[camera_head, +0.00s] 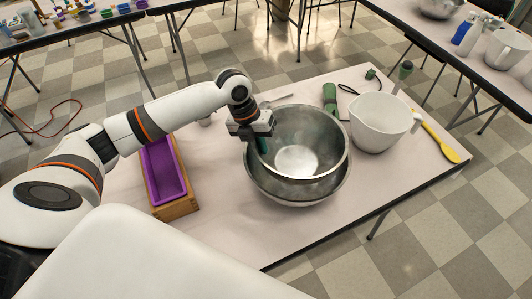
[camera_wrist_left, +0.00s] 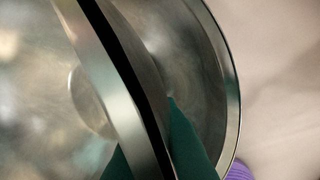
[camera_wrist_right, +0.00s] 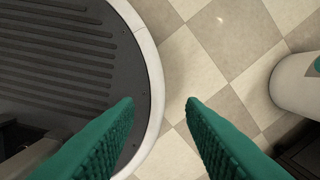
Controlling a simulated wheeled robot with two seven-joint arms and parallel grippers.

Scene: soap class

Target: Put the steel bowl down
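A shiny steel bowl (camera_head: 296,160) is nested over a second, wider steel bowl (camera_head: 290,199) on the table (camera_head: 225,225). My left gripper (camera_head: 262,143) is shut on the upper bowl's left rim. In the left wrist view, the held bowl's rim (camera_wrist_left: 125,75) runs between the green fingers (camera_wrist_left: 155,150), with the other bowl's rim (camera_wrist_left: 236,75) behind it. Whether the upper bowl rests on the lower one or hangs just above it, I cannot tell. My right gripper (camera_wrist_right: 160,108) is open and empty, above the floor beside my base.
A white pouring bowl (camera_head: 380,122) stands just right of the steel bowls. A green bottle (camera_head: 330,98) is behind, and a yellow spatula (camera_head: 440,143) lies at the right. A wooden box with a purple liner (camera_head: 163,172) is at the left. The table's front left is clear.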

